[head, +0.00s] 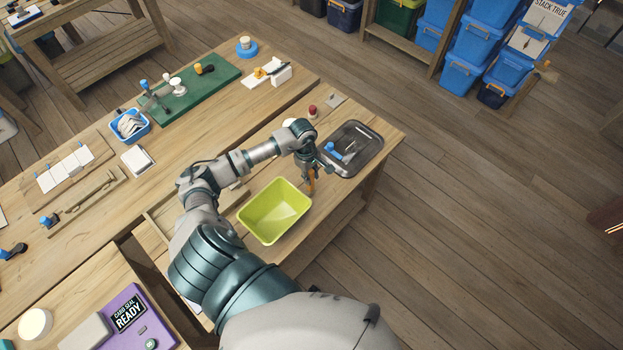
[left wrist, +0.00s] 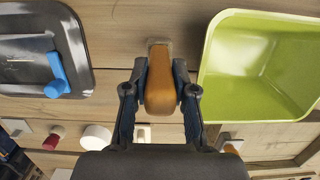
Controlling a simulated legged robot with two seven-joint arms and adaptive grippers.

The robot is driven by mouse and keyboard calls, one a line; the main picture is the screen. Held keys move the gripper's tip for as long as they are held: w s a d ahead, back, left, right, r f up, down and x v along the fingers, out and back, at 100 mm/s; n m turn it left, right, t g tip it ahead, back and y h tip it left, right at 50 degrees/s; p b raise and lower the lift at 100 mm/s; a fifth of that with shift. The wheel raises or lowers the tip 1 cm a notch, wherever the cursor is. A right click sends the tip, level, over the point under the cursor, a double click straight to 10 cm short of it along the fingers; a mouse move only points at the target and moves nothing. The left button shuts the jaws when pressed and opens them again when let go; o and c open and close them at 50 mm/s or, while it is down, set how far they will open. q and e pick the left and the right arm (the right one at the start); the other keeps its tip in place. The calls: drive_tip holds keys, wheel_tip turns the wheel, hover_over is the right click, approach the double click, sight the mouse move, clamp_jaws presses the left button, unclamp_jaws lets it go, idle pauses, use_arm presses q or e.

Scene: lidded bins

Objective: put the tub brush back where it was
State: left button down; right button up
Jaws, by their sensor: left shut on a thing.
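My left gripper (head: 311,173) is shut on the tub brush, an orange-brown wooden handle (left wrist: 160,88) with a paler end beyond it. In the head view the brush (head: 312,184) shows only as a small brown piece below the fingers. The gripper (left wrist: 160,82) is between the lime-green tub (head: 248,213) and the dark metal tray (head: 371,160). The tub (left wrist: 212,70) is on the right in the left wrist view, and the tray (left wrist: 84,55) is on the left. I cannot tell whether the brush touches the table. My right gripper is not in view.
A blue-handled tool (head: 333,149) lies in the tray. A red-topped item (head: 312,111) and a small plate (head: 334,101) stand behind the tray. A green board (head: 215,82) and a blue basket (head: 130,137) are on the long bench. The tub looks empty.

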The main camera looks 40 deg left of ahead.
use_arm(q)
wheel_tip(320, 180, down, 2)
drive_tip(key=shift+f, duration=0.35)
drive_tip(key=shift+d, duration=0.45)
drive_tip(key=c, duration=1.2)
unclamp_jaws()
drive_tip(key=shift+o, duration=1.3)
drive_tip(key=shift+a, duration=0.4)
drive_tip(key=shift+a+r, duration=0.1)
drive_tip(key=shift+r, duration=0.25)
drive_tip(key=r, duration=0.3)
drive_tip(key=r+b, duration=0.1)
drive_tip(key=r, duration=0.2)
drive_tip(key=a+r+b, duration=0.1)
drive_tip(key=r, duration=0.3)
drive_tip(key=shift+w, duration=0.15)
drive_tip(key=shift+a+r, duration=0.15)
drive_tip(key=shift+r, duration=0.55)
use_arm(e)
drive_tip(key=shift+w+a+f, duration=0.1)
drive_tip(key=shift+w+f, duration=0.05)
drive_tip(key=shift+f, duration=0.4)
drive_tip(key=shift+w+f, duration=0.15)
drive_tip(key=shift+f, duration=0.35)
